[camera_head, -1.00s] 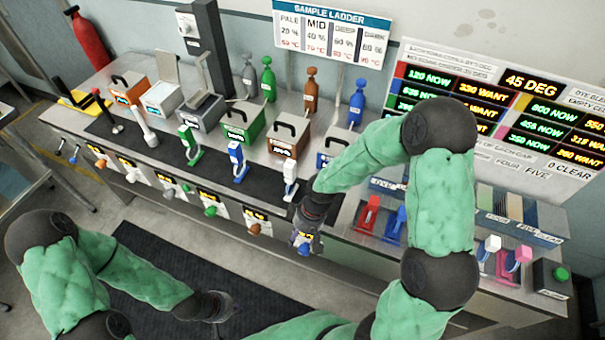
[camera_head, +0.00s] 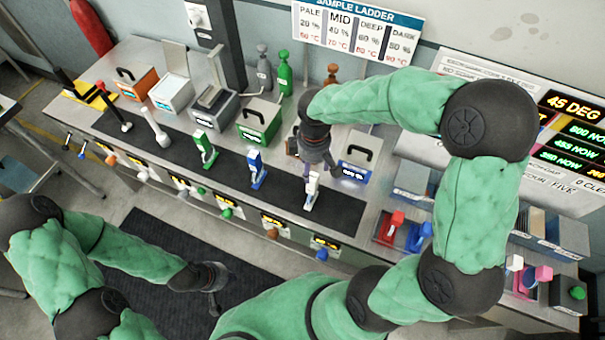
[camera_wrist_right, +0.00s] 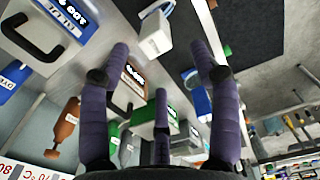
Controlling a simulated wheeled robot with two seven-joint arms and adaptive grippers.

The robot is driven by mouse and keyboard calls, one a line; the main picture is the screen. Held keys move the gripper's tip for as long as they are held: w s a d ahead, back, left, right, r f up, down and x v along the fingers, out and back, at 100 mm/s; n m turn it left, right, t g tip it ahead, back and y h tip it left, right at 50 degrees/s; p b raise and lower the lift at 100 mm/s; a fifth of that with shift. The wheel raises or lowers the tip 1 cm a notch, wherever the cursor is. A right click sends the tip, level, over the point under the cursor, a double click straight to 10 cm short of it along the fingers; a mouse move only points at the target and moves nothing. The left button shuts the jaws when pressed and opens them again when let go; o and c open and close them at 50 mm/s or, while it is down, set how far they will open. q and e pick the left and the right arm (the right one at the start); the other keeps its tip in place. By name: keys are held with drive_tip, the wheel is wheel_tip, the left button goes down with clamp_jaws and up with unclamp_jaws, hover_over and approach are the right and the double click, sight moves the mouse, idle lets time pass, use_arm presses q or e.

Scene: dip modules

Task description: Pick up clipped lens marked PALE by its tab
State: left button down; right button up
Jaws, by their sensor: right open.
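I cannot make out a lens marked PALE in any view; the word PALE reads only on the sample ladder sign (camera_head: 360,28). Several tabbed holders stand along the dark mat: a green one (camera_head: 205,149), a blue one (camera_head: 257,168) and a white one (camera_head: 312,190). The white one also shows near the top of the right wrist view (camera_wrist_right: 155,32). My right gripper (camera_head: 318,172) is over the bench by the white holder and brown box. In the wrist view its fingers (camera_wrist_right: 158,62) are spread and empty. My left gripper (camera_head: 214,303) hangs low over the floor mat, its fingers unclear.
Lidded boxes line the bench: orange (camera_head: 135,84), green (camera_head: 259,120) and blue (camera_head: 355,157), with a brown box (camera_wrist_right: 129,88) partly hidden by my right gripper. Bottles (camera_head: 285,72) stand behind. Red (camera_head: 391,226) and blue (camera_head: 419,236) holders sit to the right.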

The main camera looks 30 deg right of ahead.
sight(312, 178)
drive_tip(key=shift+w+f, duration=0.2)
drive_tip(key=shift+w, duration=0.05)
drive_tip(key=f, duration=0.4)
drive_tip(key=shift+s+d+f+b, duration=0.15)
drive_tip(key=shift+s+b, duration=0.1)
drive_tip(key=shift+b, duration=0.15)
drive_tip(key=shift+w+f, duration=0.15)
drive_tip(key=shift+f, duration=0.25)
wheel_tip(312, 178, down, 5)
drive_tip(key=shift+w+d+b, duration=0.15)
drive_tip(key=shift+b, duration=0.25)
clamp_jaws()
